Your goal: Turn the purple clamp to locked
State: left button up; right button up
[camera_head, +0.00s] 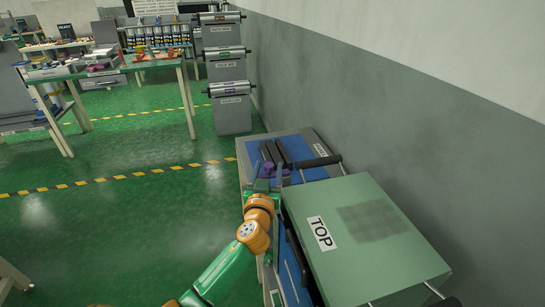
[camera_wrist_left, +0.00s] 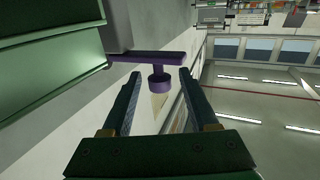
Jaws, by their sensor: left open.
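The purple clamp (camera_head: 267,170) is at the far end of the blue-topped bench in the head view, partly hidden by my left gripper. In the left wrist view the purple clamp (camera_wrist_left: 150,59) shows as a flat bar with a round knob below it. My left gripper (camera_head: 267,174) is open, also seen in the left wrist view (camera_wrist_left: 158,75). The knob shows between its two fingers, with visible gaps on both sides. I cannot tell whether the clamp is locked. My right gripper is in neither view.
A green box marked TOP (camera_head: 370,235) stands on the near part of the blue-topped bench (camera_head: 315,174). Dark bars (camera_head: 281,152) lie beyond the clamp. A grey wall (camera_head: 440,140) closes the right side. The green floor (camera_head: 130,225) at left is open.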

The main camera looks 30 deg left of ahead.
aim_at(269, 163)
pick_arm(q)
jog(key=x, duration=0.4)
jog(key=shift+r, duration=0.1)
jog(key=shift+c, duration=1.1)
grip_shut()
